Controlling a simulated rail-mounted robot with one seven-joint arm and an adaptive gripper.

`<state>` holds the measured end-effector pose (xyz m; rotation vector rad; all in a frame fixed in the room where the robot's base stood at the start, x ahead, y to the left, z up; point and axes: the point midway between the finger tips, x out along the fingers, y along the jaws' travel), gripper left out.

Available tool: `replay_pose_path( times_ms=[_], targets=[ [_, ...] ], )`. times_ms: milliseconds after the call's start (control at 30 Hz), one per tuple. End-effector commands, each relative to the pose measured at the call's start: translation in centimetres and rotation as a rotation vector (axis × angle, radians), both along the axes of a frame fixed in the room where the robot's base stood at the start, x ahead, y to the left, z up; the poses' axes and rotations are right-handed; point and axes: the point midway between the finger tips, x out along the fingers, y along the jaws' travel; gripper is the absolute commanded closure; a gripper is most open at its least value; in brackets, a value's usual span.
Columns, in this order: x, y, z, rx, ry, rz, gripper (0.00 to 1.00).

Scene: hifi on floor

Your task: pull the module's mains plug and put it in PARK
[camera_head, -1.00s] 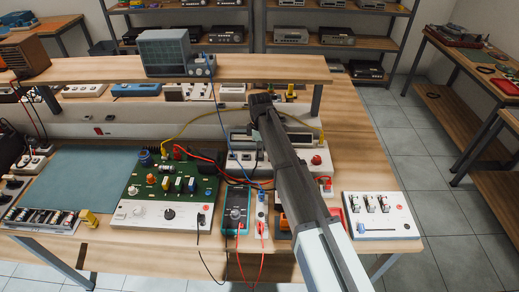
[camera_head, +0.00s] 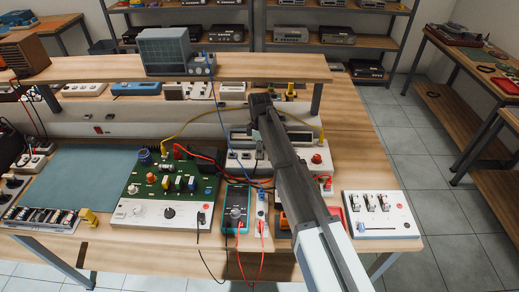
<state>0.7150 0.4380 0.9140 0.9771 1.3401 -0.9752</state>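The module appears to be the green circuit board with a white front panel (camera_head: 163,214), on the bench left of centre. A black plug (camera_head: 201,217) with a dark lead sits at the right end of that panel. I cannot tell whether it is the mains plug. No PARK label is readable. My gripper (camera_head: 262,104) is over the back of the bench, near the long white strip and beyond the board to its right. It points away from the camera, so its fingers are unclear. My arm hides part of the bench behind it.
A teal multimeter (camera_head: 237,206) with red leads stands right of the board. A white switch panel (camera_head: 382,216) lies at the bench's right front. A raised shelf (camera_head: 110,70) carries a grey instrument (camera_head: 165,52). The blue-grey mat (camera_head: 85,180) is mostly clear. Yellow and red cables cross the middle.

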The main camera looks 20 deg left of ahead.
Motion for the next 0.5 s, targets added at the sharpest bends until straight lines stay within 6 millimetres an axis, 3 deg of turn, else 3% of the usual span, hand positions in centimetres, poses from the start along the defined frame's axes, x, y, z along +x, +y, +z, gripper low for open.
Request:
replay_pose_path(
  times_ms=[300, 500],
  targets=[
    [0.0, 0.0, 0.2, 0.000, 0.000, 0.000, 0.51],
    [0.0, 0.0, 2.3, 0.002, -0.002, 0.000, 0.51]
  ],
)
